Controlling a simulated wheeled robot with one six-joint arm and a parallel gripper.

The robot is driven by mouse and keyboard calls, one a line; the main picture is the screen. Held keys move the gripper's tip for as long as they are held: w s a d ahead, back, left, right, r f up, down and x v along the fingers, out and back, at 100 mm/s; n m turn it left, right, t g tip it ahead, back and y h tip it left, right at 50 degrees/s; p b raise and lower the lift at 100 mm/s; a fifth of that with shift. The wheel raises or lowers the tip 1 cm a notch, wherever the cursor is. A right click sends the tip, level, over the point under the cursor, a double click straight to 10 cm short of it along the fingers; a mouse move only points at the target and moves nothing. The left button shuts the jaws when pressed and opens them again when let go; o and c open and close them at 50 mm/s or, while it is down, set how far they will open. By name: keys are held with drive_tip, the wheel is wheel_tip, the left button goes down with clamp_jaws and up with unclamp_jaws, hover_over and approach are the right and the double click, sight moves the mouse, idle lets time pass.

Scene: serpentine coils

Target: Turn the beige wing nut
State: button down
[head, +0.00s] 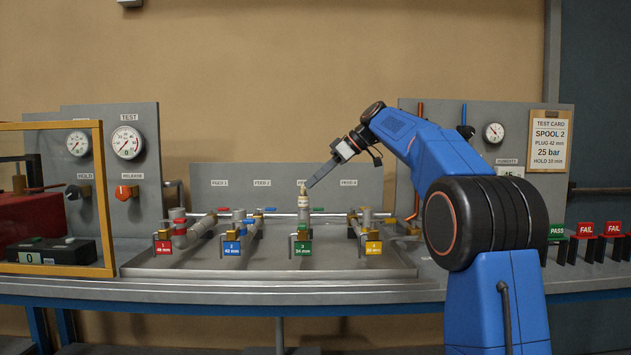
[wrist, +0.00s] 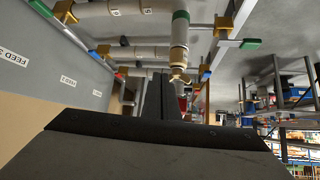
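The beige wing nut (head: 303,190) sits on top of the beige fitting above the green tag 3 in the head view. In the wrist view the wing nut (wrist: 179,76) shows at the end of a beige and green pipe piece (wrist: 180,40), just right of my fingertips. My gripper (head: 309,186) reaches down from the upper right, its tips right beside the nut. In the wrist view my gripper (wrist: 161,75) shows its two dark fingers side by side with no clear gap. I cannot tell whether they touch the nut.
Pipe runs with red (head: 162,247), blue (head: 232,248) and yellow (head: 373,247) tags stand on either side in the metal tray (head: 200,270). A grey panel (head: 240,185) rises behind them. A yellow-framed case (head: 103,200) is at left.

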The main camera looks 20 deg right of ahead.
drive_tip(key=shift+w+a, duration=0.55)
drive_tip(key=shift+w, duration=0.3)
drive_tip(key=shift+a, duration=0.1)
idle(1.1)
